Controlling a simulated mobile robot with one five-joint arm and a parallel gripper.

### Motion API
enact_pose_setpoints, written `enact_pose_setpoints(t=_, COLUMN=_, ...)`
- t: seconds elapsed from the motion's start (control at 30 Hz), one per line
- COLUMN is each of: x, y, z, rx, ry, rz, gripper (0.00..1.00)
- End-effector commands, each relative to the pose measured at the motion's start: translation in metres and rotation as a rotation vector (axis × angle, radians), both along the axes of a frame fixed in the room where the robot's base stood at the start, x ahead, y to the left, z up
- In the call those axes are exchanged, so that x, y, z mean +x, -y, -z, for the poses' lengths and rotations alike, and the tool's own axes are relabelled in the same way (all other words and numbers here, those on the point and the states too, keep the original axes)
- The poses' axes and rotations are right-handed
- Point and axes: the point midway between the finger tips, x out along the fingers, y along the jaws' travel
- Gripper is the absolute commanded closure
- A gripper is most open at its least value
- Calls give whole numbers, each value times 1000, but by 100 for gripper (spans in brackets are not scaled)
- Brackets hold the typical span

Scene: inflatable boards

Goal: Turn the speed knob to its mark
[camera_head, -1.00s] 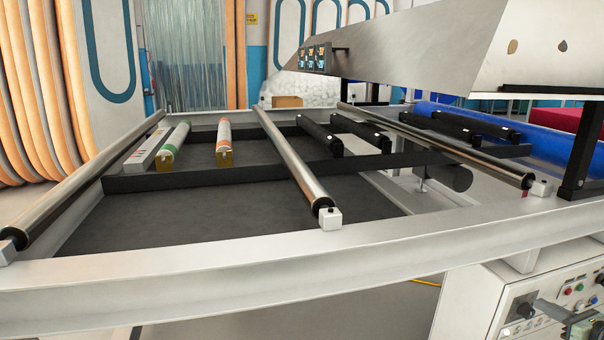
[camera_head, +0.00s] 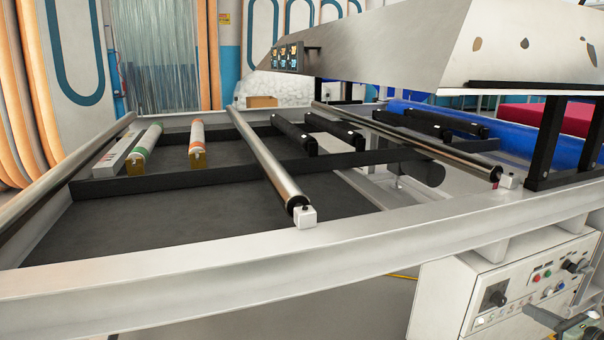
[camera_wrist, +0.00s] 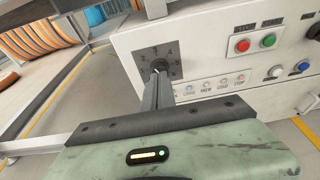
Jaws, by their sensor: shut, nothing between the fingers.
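A square dark dial plate with white numbers (camera_wrist: 146,54) is on the front of a white control box; I take it for the speed dial. Its round dark knob (camera_head: 495,298) shows in the head view. In the wrist view my gripper (camera_wrist: 160,72) is shut and empty, its fingertips in front of the dial's lower middle. They hide most of the knob, so its pointer and mark cannot be read. Whether the tips touch it I cannot tell. In the head view my gripper (camera_head: 530,311) is at the lower right, beside the dial.
The control box (camera_head: 440,295) also carries a red button (camera_wrist: 242,45), a green button (camera_wrist: 269,40), a blue button (camera_wrist: 302,67) and several small labelled controls. A second black knob (camera_head: 574,266) is to the right. The long metal frame rail (camera_head: 250,262) runs above the box.

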Motion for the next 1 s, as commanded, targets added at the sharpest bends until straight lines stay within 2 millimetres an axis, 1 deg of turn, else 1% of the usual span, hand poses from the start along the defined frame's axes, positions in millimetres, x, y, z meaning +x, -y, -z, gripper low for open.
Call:
enact_pose_setpoints(t=0.03, x=-7, y=-12, z=4, rx=0, ry=0, rz=0, gripper=100)
enact_pose_setpoints(t=0.1, x=-10, y=-17, z=5, rx=0, ry=0, rz=0, gripper=100)
enact_pose_setpoints(t=0.27, x=-5, y=-16, z=4, rx=0, ry=0, rz=-1, gripper=100)
enact_pose_setpoints(t=0.37, x=5, y=-19, z=4, rx=-1, ry=0, rz=-1, gripper=100)
enact_pose_setpoints(t=0.6, x=40, y=-27, z=4, rx=0, ry=0, rz=-2, gripper=100)
enact_pose_setpoints(t=0.7, x=50, y=-29, z=4, rx=0, ry=0, rz=-1, gripper=100)
enact_pose_setpoints(t=0.83, x=58, y=-31, z=4, rx=0, ry=0, rz=0, gripper=100)
enact_pose_setpoints(t=1.0, x=59, y=-32, z=4, rx=0, ry=0, rz=0, gripper=100)
